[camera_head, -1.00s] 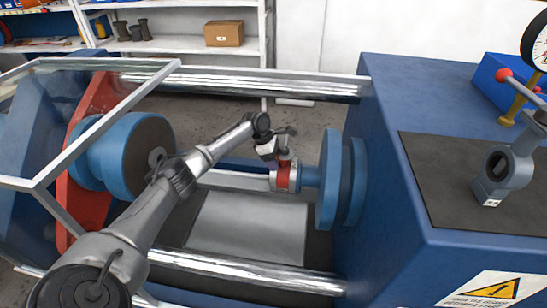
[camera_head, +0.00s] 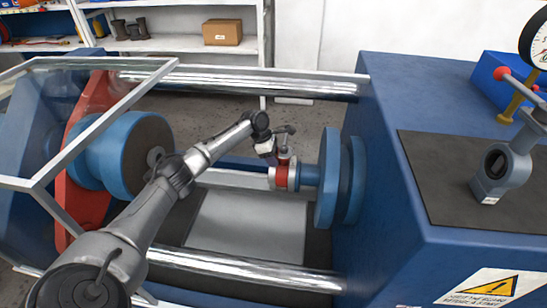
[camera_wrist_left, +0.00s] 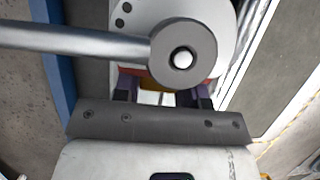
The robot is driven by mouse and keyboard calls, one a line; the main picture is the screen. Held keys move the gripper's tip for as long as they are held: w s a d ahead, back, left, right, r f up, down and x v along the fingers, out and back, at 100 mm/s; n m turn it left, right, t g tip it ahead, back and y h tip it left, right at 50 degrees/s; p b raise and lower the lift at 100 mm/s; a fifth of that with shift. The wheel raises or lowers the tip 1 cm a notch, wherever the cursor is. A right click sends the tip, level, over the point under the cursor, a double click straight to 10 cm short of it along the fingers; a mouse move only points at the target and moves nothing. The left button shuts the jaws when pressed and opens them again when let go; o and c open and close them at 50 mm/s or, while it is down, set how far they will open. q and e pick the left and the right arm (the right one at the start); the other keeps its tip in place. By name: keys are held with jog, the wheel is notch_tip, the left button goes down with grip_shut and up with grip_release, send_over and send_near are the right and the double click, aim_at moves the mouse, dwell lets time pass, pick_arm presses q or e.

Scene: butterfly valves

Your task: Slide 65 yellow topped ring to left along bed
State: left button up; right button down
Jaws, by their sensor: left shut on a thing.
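The ring is a small red valve body (camera_head: 284,177) with a grey lever on top, at the right part of the bed in the head view. It sits in line with a blue flange disc (camera_head: 328,178) on its right. My left gripper (camera_head: 272,155) is at the valve's top, shut on its neck. In the left wrist view the dark fingers (camera_wrist_left: 163,97) stand either side of the neck. Yellow and red show under the round grey lever hub (camera_wrist_left: 181,57). A number is not legible. My right gripper is not in view.
A blue round flange (camera_head: 130,155) faces the valve from the left, with open bed between. Silver rails (camera_head: 245,270) run along front and back. A clear framed guard (camera_head: 75,110) covers the left. Another grey valve (camera_head: 503,165) stands on the right block.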

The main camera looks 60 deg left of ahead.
pick_arm(q)
grip_shut()
jog(key=s+a+p, duration=0.1)
jog(key=p, duration=0.1)
jog(key=s+a+p, duration=0.2)
jog(key=shift+s+a, duration=0.1)
jog(key=shift+s, duration=0.2)
dwell(0.8)
jog(key=shift+s, duration=0.1)
dwell(0.4)
jog(key=shift+s+a, duration=0.15)
jog(key=shift+a, duration=0.05)
